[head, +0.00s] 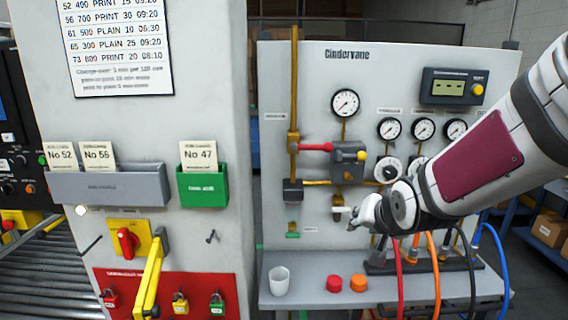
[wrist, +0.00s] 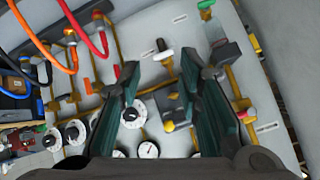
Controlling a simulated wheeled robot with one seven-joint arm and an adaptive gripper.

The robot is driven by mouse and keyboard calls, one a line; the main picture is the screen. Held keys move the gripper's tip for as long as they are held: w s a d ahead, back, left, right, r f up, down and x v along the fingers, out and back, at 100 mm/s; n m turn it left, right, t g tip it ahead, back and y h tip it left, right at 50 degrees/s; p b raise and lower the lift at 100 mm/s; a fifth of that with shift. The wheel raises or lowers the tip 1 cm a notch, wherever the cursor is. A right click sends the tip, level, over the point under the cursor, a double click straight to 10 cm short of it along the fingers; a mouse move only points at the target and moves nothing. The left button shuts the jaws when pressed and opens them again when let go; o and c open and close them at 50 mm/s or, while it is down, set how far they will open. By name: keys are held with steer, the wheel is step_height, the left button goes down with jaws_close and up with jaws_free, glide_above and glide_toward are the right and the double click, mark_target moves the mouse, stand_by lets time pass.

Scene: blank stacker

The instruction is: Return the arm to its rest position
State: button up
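My arm reaches in from the right in the head view, in front of the Cindervane gauge panel (head: 300,75). My gripper (head: 345,213) points left, near the lower middle of the panel. In the wrist view my gripper (wrist: 172,85) has its two dark green fingers spread apart, with nothing between them but the panel behind. A small valve with a white end (wrist: 163,52) shows beyond the fingertips. Whether a finger touches it I cannot tell.
A white cup (head: 279,281), a red cap (head: 334,284) and an orange cap (head: 359,283) stand on the panel's shelf. Coloured hoses (head: 436,270) hang below my arm. A pillar with a grey card holder (head: 110,188) and a green one (head: 203,187) stands left.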

steer(key=s+d+r+n+g, duration=0.1)
steer(key=s+r+n+g, duration=0.1)
steer(key=s, duration=1.2)
steer(key=s+r+n+g, duration=0.2)
steer(key=s+r+g, duration=0.1)
steer(key=s, duration=1)
steer(key=shift+s+d+r, duration=0.15)
steer(key=shift+s+d, duration=0.2)
steer(key=shift+s, duration=0.05)
